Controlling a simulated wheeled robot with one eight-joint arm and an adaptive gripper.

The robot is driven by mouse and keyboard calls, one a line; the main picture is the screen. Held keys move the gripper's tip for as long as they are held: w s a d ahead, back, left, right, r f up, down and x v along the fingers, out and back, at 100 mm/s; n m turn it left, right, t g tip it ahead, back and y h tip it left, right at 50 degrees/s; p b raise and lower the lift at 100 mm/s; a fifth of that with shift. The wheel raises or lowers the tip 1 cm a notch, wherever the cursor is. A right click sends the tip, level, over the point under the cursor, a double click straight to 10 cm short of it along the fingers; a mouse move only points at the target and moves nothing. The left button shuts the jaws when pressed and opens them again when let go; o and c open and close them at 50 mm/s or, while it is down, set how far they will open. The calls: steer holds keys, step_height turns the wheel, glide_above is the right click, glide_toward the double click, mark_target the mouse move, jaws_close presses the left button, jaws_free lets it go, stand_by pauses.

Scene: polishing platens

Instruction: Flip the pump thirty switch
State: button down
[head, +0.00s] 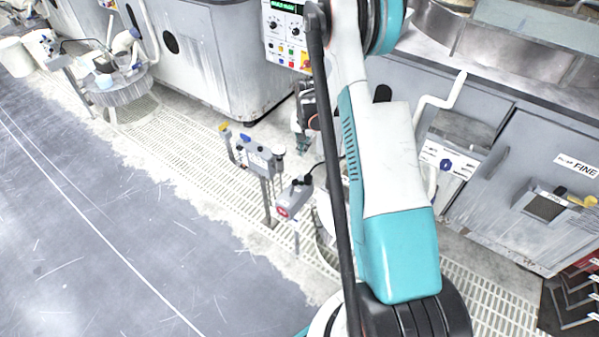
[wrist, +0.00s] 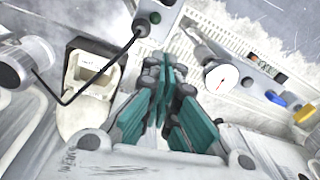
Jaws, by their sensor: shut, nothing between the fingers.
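No label reading pump thirty is legible, so I cannot tell which control is the pump thirty switch. A grey post-mounted box (head: 294,198) with a red round face and dark top parts stands below my gripper (head: 302,143) in the head view. My gripper is partly hidden by the arm. In the wrist view, my gripper (wrist: 163,70) has teal fingers, shut and empty. A grey box (wrist: 157,18) with a green round part and a black knob-like piece (wrist: 141,27) lies just beyond the fingertips. I see no clear contact.
A manifold (head: 260,158) with a blue and a yellow handle stands left of the gripper. Its dial gauge (wrist: 221,77) shows in the wrist view. A black cable (wrist: 97,88) curves left. Grey cabinets (head: 205,50) line the back. Open floor (head: 100,230) lies left.

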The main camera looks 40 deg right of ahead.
mark_target(293, 187)
steer(key=shift+s+d+f, duration=0.15)
steer(key=shift+d+f, duration=0.15)
steer(key=shift+f, duration=0.4)
steer(key=f+b, duration=0.1)
steer(key=f, duration=0.2)
steer(key=f+b, duration=0.1)
steer(key=f, duration=0.2)
steer(key=f+b, duration=0.2)
steer(key=f, duration=0.1)
steer(key=shift+w+a+f, duration=0.1)
steer(key=shift+w+f, duration=0.2)
steer(key=shift+f, duration=0.1)
steer(key=shift+s+a+f, duration=0.1)
steer(key=shift+a, duration=0.2)
steer(key=shift+s+a+r+b, duration=0.35)
steer(key=shift+s+a, duration=0.1)
steer(key=shift+a, duration=0.25)
steer(key=shift+s+a+r+b, duration=0.35)
steer(key=shift+s+a, duration=0.1)
steer(key=shift+a, duration=0.2)
